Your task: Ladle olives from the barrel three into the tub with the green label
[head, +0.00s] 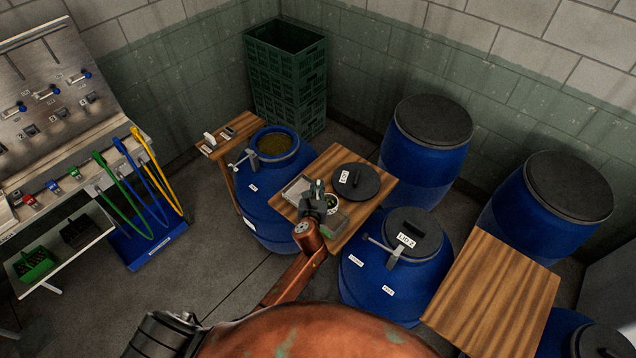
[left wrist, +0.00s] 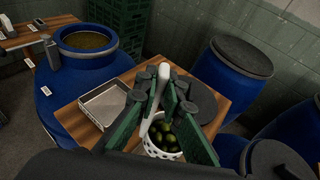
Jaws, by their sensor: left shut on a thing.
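My left gripper (head: 316,198) is over the wooden table beside the open barrel. In the left wrist view its green-padded fingers are shut on the white handle of a ladle (left wrist: 151,110). The ladle's white perforated bowl (left wrist: 150,150) shows below the fingers with several green olives (left wrist: 163,133) in it. An open blue barrel (head: 262,205) with olive-coloured contents (head: 277,143) stands left of the table; its number is not readable. I cannot make out a tub with a green label. My right gripper is not in view.
The wooden table (head: 378,197) bears a metal tray (head: 295,187) and a dark lid marked LID 1 (head: 362,184). Closed blue barrels (head: 395,277) stand right and behind. Green crates (head: 287,75) are stacked at the back.

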